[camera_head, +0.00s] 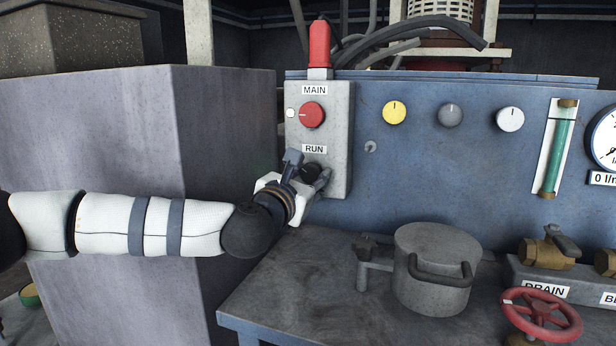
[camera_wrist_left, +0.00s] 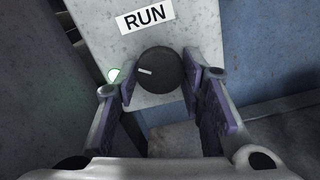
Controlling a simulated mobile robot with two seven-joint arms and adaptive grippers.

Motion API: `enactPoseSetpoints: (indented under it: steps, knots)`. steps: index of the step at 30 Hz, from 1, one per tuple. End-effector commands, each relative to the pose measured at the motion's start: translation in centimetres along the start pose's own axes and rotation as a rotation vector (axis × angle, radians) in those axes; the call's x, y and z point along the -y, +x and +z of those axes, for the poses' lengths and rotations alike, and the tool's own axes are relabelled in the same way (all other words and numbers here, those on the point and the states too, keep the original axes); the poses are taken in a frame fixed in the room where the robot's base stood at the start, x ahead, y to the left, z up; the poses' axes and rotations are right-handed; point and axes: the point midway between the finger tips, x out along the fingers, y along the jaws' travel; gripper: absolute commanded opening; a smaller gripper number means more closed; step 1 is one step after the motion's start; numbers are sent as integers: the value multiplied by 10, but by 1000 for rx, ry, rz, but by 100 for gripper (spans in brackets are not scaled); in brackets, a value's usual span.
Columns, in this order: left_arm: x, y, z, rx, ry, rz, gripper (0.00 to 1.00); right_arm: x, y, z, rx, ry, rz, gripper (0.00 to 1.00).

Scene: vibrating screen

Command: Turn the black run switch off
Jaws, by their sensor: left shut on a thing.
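The black run switch (camera_wrist_left: 159,76) is a round knob with a white pointer line, below the RUN label on a grey switch box (camera_head: 339,125). In the left wrist view its line points left and slightly up. A lit white-green lamp (camera_wrist_left: 113,75) sits to its left. In the head view the knob (camera_head: 311,171) is partly hidden by my left gripper (camera_head: 307,177). My left gripper is shut on the knob, with one finger on each side of it. My right gripper is not in view.
Above RUN, a red MAIN knob (camera_head: 312,115) sits beside a small white lamp (camera_head: 290,113). Yellow (camera_head: 394,112), grey and white knobs line the blue panel to the right. A lidded grey pot (camera_head: 437,250) and a red handwheel (camera_head: 541,316) stand below. A large grey block (camera_head: 120,150) is behind my left arm.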

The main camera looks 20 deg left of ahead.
Motion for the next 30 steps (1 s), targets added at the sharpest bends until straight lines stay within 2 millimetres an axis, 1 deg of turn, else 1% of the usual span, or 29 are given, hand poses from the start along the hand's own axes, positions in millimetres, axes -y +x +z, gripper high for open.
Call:
enactPoseSetpoints:
  steps: [5,21,30]
  knots:
    - [-1,0,3,2,129,1,8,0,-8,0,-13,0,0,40]
    - [-3,0,6,4,631,2,8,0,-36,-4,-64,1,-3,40]
    - [-3,0,5,3,843,2,8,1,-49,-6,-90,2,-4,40]
